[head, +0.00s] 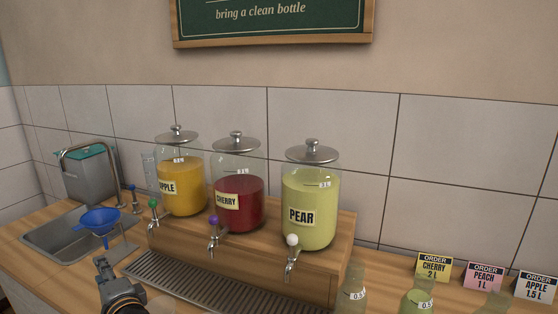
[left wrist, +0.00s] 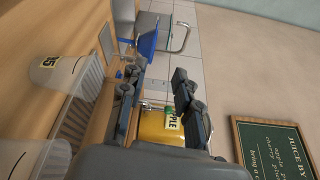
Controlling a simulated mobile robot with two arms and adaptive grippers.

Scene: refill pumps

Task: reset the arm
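My left gripper (head: 104,270) is low in the head view, in front of the counter's left part, left of the drip tray. In the left wrist view my left gripper (left wrist: 158,90) has its two fingers spread apart with nothing between them. Beyond the fingers is the yellow apple jar (left wrist: 153,124), which also shows in the head view (head: 182,187). My right gripper is in neither view.
A cherry jar (head: 238,202) and pear jar (head: 310,208) share the wooden stand (head: 330,262). A blue funnel (head: 98,220) is by the sink (head: 48,240). Bottles (head: 418,303) and order cards (head: 433,267) stand at right. A clear container (left wrist: 55,68) is close in the wrist view.

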